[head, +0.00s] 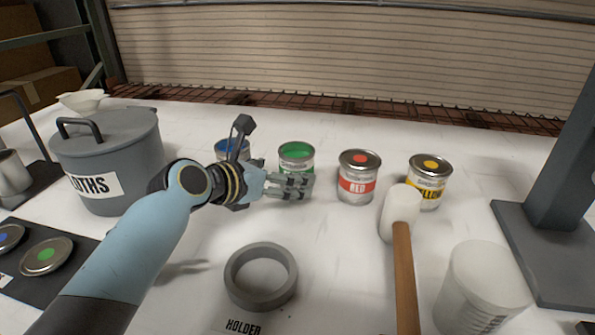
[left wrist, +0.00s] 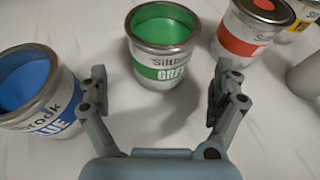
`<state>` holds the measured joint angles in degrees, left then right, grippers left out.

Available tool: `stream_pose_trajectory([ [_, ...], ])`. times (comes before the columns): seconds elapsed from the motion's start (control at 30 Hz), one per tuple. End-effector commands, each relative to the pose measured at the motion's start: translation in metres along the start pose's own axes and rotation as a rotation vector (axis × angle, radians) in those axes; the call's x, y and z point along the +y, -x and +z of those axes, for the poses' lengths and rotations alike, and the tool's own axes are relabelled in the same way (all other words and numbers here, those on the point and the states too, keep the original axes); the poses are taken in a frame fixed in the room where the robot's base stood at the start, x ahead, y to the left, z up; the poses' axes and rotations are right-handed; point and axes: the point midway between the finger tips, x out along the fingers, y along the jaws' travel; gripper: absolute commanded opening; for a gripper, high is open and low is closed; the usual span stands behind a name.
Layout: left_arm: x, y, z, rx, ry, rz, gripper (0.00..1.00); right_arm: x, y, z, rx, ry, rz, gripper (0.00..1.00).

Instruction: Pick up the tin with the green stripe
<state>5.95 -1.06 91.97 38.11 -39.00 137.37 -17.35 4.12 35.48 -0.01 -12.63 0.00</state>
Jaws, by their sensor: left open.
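The tin with the green stripe (head: 296,157) stands upright and open-topped on the table, showing green paint inside. In the left wrist view the green tin (left wrist: 162,72) sits ahead of the fingers, roughly centred between them. My left gripper (head: 308,184) is in front of the green tin in the head view and hides its lower part. In the left wrist view the left gripper (left wrist: 158,85) is open and empty, its fingers apart on either side of the tin's near side. My right gripper is not in view.
An open blue tin (left wrist: 40,88) stands close by the left finger. The red tin (head: 358,178) and yellow tin (head: 428,182) stand to the right.

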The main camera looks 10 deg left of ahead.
Motion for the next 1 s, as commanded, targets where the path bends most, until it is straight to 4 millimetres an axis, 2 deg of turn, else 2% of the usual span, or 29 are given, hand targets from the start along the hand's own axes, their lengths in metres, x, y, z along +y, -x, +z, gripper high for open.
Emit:
stream_pose_trajectory([
  [0.33,-0.001,-0.047,0.002,0.001,-0.001,-0.001,0.97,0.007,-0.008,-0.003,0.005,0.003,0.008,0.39],
  [0.43,-0.001,-0.053,0.003,0.0,-0.001,0.0,0.97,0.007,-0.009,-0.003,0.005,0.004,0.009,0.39],
  [0.63,-0.001,-0.053,0.003,0.0,-0.001,0.0,0.97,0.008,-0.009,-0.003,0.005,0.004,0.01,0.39],
  [1.0,-0.001,-0.053,0.003,0.001,-0.001,0.0,0.5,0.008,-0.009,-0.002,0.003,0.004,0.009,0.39],
])
